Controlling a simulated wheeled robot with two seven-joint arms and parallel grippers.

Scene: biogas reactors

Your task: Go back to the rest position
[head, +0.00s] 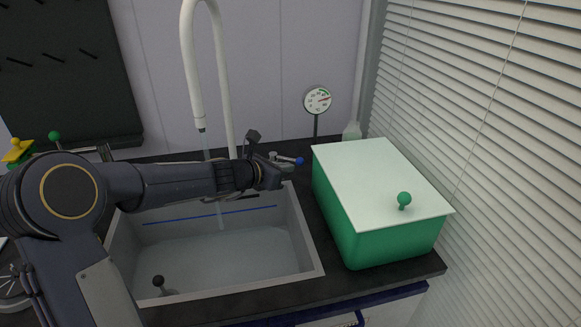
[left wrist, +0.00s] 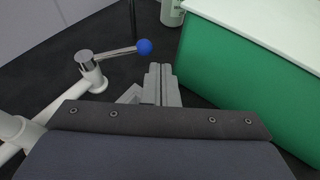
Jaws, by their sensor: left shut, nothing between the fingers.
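My left arm reaches in from the left over the sink in the head view. My left gripper (head: 284,175) is at the sink's back right corner, close to the tap lever with the blue knob (head: 299,161). In the left wrist view the gripper fingers (left wrist: 161,84) are together with nothing between them. There the lever's blue knob (left wrist: 145,46) is just beyond the fingertips and appears apart from them. My right gripper is in neither view.
The sink (head: 310,255) holds water, and a stream falls from the white tap (head: 190,60). A green box (head: 350,235) with a pale lid stands right of the sink. Behind are a round gauge (head: 317,99) and a bottle (head: 352,132). Blinds (head: 500,130) close off the right.

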